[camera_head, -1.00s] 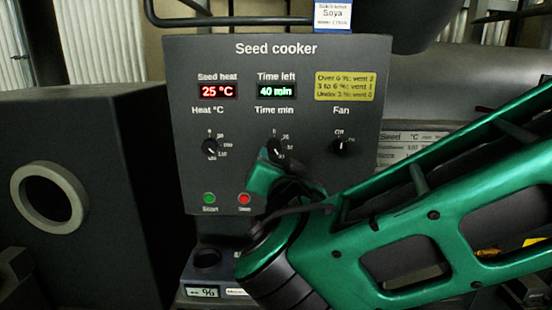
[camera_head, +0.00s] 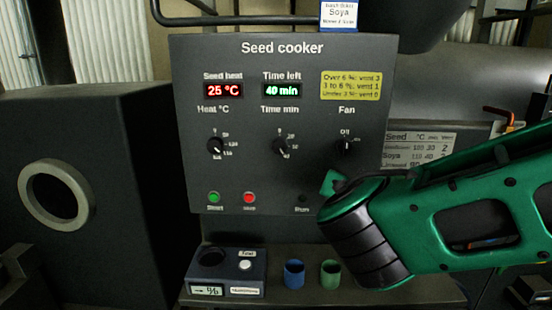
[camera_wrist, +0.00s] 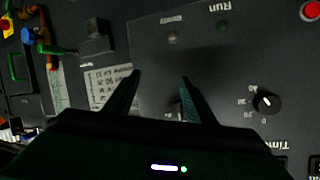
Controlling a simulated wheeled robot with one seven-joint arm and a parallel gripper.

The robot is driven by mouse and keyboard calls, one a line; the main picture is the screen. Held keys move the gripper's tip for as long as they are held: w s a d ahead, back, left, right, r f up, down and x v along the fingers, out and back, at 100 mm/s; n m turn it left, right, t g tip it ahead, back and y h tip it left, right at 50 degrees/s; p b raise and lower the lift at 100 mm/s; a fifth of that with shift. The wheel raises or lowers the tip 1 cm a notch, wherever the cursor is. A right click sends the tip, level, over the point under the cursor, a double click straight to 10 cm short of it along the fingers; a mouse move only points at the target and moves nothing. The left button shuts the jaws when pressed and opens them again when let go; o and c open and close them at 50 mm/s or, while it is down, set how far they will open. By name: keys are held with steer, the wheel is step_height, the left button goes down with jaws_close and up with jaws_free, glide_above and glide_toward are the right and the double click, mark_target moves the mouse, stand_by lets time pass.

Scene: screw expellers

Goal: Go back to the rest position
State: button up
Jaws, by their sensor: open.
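The seed cooker panel (camera_head: 285,180) faces me. Its displays read 25 °C and 40 min. The Heat knob (camera_head: 215,146), Time knob (camera_head: 281,147) and Fan knob (camera_head: 346,147) sit in a row. My green arm comes in from the right, and my gripper is mostly hidden behind the wrist in the head view. In the wrist view my gripper (camera_wrist: 158,85) is open, with two dark green fingers apart in front of the panel and no object held. The Time knob (camera_wrist: 266,101) is right of the fingers there. The fingers partly cover another knob.
A moisture tester (camera_head: 228,270), a blue cup (camera_head: 293,273) and a green cup (camera_head: 330,274) stand on the shelf below the panel. A dark box with a round ring (camera_head: 56,194) is at left. A settings chart (camera_head: 412,150) is right of the panel.

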steer(key=s+d+f+m+g+h, duration=0.1)
steer(key=s+d+f+g, duration=0.4)
steer(key=d, duration=0.5)
steer(key=s+d+f+g, duration=0.4)
steer(key=s+d+f, duration=0.15)
steer(key=d, duration=0.55)
steer(key=s+f+g+y, duration=0.2)
steer(key=s, duration=0.7)
steer(key=s+d+f+n+g+y, duration=0.1)
steer(key=s+g+y, duration=0.1)
steer(key=s, duration=0.7)
steer(key=shift+s+d+f+y, duration=0.2)
steer(key=shift+d+f+y, duration=0.1)
steer(key=shift+f+y, duration=0.15)
steer(key=shift+w+f+g, duration=0.2)
steer(key=shift+w+g, duration=0.1)
steer(key=shift+w, duration=0.35)
